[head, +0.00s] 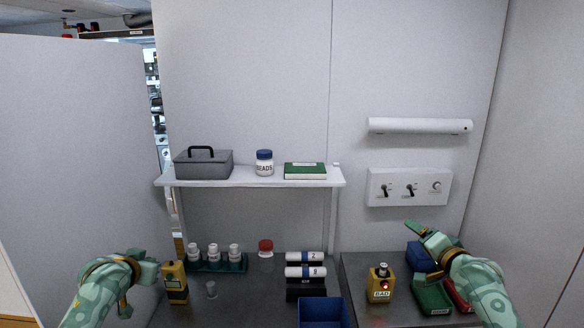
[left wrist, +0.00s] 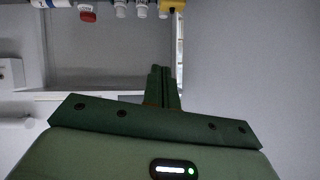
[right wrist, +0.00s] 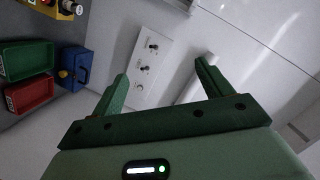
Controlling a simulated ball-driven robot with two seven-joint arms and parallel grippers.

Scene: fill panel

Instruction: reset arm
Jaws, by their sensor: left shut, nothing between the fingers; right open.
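My right gripper (head: 418,233) is in front of the wall at the right, below the switch panel (head: 410,187) and above the bins. In the right wrist view its two fingers (right wrist: 163,80) stand wide apart with nothing between them. My left gripper (head: 150,268) is at the left, beside the yellow device (head: 174,282). In the left wrist view its fingers (left wrist: 163,75) are together and empty. Whether it touches the yellow device cannot be told.
A shelf (head: 250,181) holds a grey box (head: 203,163), a beads jar (head: 264,162) and a green box (head: 305,170). Below are a rack of white bottles (head: 214,262), a blue bin (head: 323,312), a yellow RAD device (head: 380,284), and green (head: 432,296) and red bins right.

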